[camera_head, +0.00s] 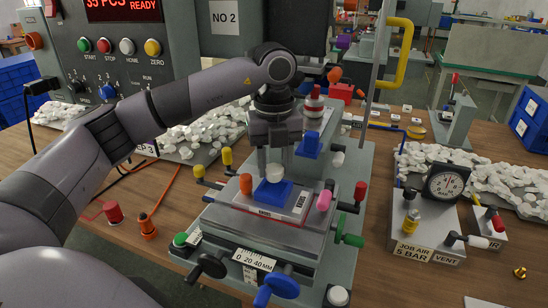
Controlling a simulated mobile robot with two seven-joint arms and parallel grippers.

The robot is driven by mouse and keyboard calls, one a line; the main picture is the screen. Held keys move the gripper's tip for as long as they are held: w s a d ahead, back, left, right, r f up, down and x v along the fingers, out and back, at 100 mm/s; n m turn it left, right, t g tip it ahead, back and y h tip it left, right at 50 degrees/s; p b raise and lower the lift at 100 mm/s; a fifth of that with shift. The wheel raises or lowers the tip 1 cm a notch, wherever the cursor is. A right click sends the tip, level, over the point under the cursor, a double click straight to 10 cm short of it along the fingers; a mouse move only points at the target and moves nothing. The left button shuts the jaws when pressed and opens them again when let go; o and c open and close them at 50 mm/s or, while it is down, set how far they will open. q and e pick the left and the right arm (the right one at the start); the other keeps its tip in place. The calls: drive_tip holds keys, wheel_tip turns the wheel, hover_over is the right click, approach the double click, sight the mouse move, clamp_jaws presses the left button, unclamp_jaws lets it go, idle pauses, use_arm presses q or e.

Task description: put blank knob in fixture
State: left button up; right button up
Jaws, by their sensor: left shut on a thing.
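A white blank knob (274,173) is between the fingertips of my left gripper (274,164), which is shut on it. The knob is directly over the blue fixture (272,193) on the printer's table, and its lower edge appears at the fixture's top. I cannot tell whether it touches the fixture or hangs just above it. The left gripper points straight down, with the arm coming in from the left. My right gripper is not in view.
Colored knobs, including an orange one (246,183) and a pink one (324,200), stand close around the fixture. White blanks lie in piles on the left tray and right tray (437,152). A gauge box (411,238) stands at right.

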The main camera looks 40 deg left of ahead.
use_arm(q)
drive_tip(key=shift+f, duration=0.7)
drive_tip(key=shift+f+b, duration=0.15)
drive_tip(key=shift+b, duration=0.2)
drive_tip(key=shift+f+b, duration=0.3)
drive_tip(key=shift+f, duration=0.25)
drive_tip(key=shift+f, duration=0.2)
drive_tip(key=o, duration=1.2)
drive_tip(key=shift+r, duration=0.1)
drive_tip(key=shift+r+p, duration=2.4)
drive_tip(key=shift+r, duration=0.6)
